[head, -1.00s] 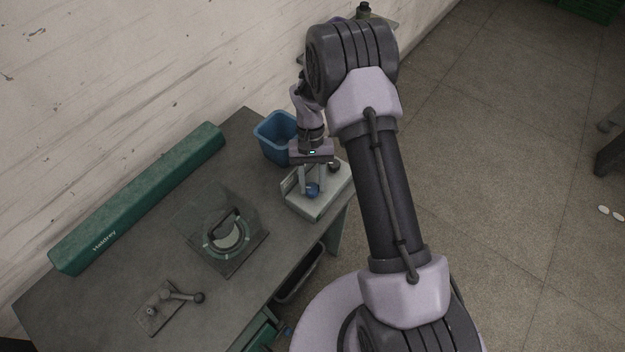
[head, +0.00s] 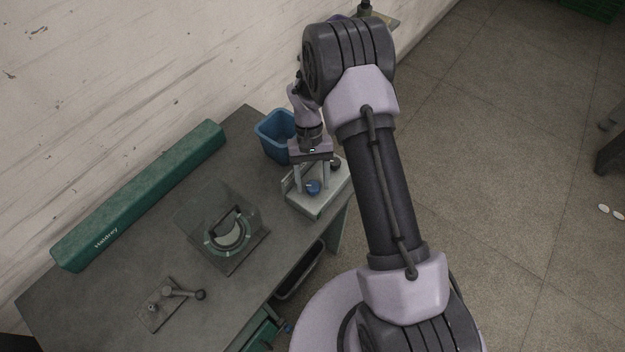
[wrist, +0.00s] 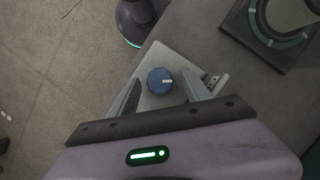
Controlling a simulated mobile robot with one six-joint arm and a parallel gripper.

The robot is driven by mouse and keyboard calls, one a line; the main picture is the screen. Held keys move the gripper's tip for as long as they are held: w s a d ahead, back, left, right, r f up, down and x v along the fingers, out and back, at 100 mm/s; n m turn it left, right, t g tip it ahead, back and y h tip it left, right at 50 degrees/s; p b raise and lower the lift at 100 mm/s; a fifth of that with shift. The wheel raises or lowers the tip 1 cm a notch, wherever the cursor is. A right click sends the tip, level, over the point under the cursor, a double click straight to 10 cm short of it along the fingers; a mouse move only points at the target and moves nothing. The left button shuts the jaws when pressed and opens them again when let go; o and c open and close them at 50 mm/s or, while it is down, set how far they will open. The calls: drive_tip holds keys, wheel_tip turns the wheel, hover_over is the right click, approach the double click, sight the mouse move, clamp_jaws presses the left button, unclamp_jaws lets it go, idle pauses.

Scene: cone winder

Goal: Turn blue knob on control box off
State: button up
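The control box (head: 318,204) is a pale box at the right edge of the workbench. The blue knob (head: 313,187) is on its top; it also shows in the wrist view (wrist: 155,88), with a white pointer mark toward the right. My gripper (head: 311,181) is over the box, pointing down. In the wrist view my gripper (wrist: 163,82) is open, with one finger on each side of the knob and gaps between fingers and knob. The fingers do not appear to touch it. The exact height of the fingertips above the box is hard to tell.
A blue bin (head: 272,138) stands just behind the box. A dark round knob (head: 335,163) is at the box's far end. A clear-covered round device (head: 232,238), a lever plate (head: 160,305) and a long green case (head: 140,195) are also on the bench (head: 95,290).

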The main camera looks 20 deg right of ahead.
drive_tip(key=p+v, duration=0.4)
drive_tip(key=v, duration=1.3)
drive_tip(key=shift+r, duration=0.2)
drive_tip(key=shift+w, duration=0.1)
drive_tip(key=s+a+r+m+t+b, duration=0.1)
drive_tip(key=s+a+r+t+b, duration=0.2)
drive_tip(key=s+r+t+b, duration=0.7)
drive_tip(key=s+a+f+m+y+b, duration=0.1)
drive_tip(key=s+b, duration=0.1)
drive_tip(key=s, duration=1.4)
drive_tip(key=shift+s+a+m, duration=0.2)
drive_tip(key=shift+a+m, duration=0.15)
drive_tip(key=shift+m, duration=0.05)
